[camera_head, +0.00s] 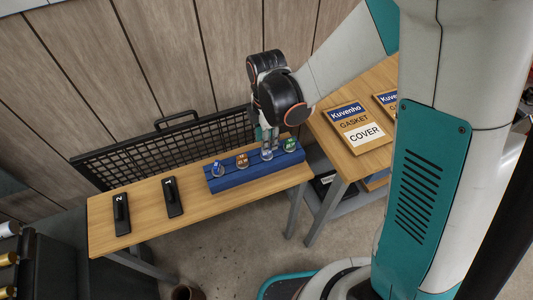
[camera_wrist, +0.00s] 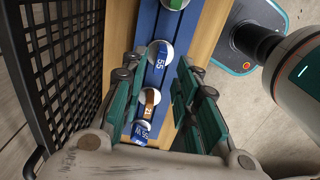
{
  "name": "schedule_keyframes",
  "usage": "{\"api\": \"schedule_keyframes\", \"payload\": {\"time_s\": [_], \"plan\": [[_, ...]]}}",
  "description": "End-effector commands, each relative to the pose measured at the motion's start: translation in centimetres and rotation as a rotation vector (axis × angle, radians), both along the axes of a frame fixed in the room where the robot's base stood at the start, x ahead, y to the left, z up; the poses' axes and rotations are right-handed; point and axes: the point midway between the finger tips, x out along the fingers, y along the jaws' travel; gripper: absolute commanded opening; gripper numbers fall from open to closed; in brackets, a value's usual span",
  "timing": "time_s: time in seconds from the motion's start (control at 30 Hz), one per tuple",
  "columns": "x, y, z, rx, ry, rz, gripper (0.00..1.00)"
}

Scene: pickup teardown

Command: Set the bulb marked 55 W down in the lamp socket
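A blue rack (camera_head: 230,183) on the wooden bench holds several bulbs in a row. One with a blue label reading 55 (camera_wrist: 161,58) stands in the rack, and it also shows in the head view (camera_head: 267,154). My gripper (camera_head: 268,134) points down over this bulb. In the wrist view its fingers (camera_wrist: 158,68) are apart, one on each side of that bulb, with no visible contact. A bulb labelled 21 (camera_wrist: 150,97) and another blue-labelled bulb (camera_wrist: 141,131), its marking hard to read, stand nearer the palm. I cannot make out a lamp socket.
A green-labelled bulb (camera_head: 290,145) stands at the rack's right end. Two black handled pieces marked 2 (camera_head: 121,213) and 1 (camera_head: 172,196) lie on the bench's left. A black mesh panel (camera_head: 140,156) stands behind. Gasket cover boxes (camera_head: 356,128) lie on the right table.

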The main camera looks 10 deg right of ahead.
Motion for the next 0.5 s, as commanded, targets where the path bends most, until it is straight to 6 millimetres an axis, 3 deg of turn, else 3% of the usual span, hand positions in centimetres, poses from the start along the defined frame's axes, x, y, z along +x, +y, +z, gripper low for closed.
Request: {"api": "schedule_keyframes", "payload": {"time_s": [0.03,0.2,0.5], "plan": [[0.0,0.0,-1.1,0.000,0.000,0.000,0.28],[0.0,0.0,-3.0,0.000,0.000,0.000,0.28],[0.0,0.0,-3.4,0.000,0.000,0.000,0.28]]}}
